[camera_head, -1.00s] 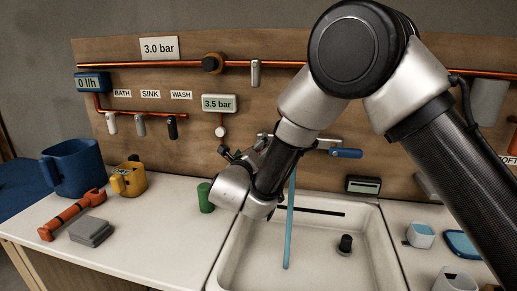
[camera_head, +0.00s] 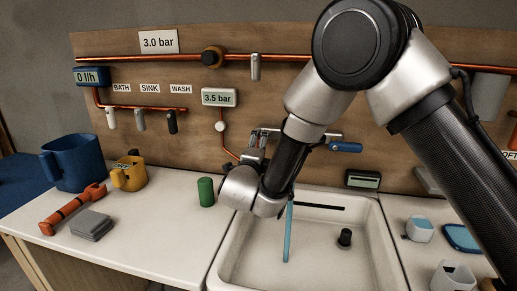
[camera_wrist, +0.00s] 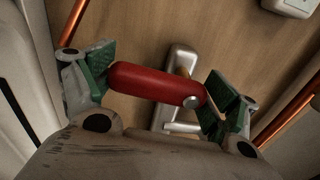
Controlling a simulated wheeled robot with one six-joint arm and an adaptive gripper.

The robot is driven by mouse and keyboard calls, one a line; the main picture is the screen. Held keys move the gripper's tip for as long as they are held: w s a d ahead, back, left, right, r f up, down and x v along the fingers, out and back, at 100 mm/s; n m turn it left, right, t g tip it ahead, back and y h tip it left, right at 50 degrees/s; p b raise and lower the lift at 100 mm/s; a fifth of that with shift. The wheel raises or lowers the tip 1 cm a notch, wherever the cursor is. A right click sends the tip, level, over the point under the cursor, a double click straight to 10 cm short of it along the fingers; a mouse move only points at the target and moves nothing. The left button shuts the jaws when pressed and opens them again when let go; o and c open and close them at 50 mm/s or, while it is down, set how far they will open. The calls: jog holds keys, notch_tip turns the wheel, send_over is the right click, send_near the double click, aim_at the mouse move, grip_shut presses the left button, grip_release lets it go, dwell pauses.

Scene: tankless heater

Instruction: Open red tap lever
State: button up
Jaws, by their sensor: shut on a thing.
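The red tap lever (camera_wrist: 155,84) lies across the middle of the wrist view, with a round metal cap at its right end. My gripper (camera_wrist: 160,90) is shut on it, with one green pad at each end of the lever. The lever's metal mount shows behind it. In the head view my gripper (camera_head: 256,150) is at the tap above the sink's back left, partly behind my wrist, and the red lever is hidden. The blue lever (camera_head: 345,147) sticks out at the tap's right. A light-blue vertical column (camera_head: 288,235) stands below the tap.
The sink (camera_head: 310,260) holds a black plug-like piece (camera_head: 345,239). A green cylinder (camera_head: 206,192) stands left of it. A wrench (camera_head: 72,210), blue mug (camera_head: 72,163) and yellow mug (camera_head: 129,174) are further left. A copper pipe (camera_head: 222,150) runs beside the tap. The flow display (camera_head: 90,77) reads 0 l/h.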

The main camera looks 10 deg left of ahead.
jog(key=shift+d+n, duration=0.1)
jog(key=shift+n, duration=0.4)
jog(key=o, duration=1.5)
jog(key=shift+c, duration=0.2)
jog(key=s, duration=1.2)
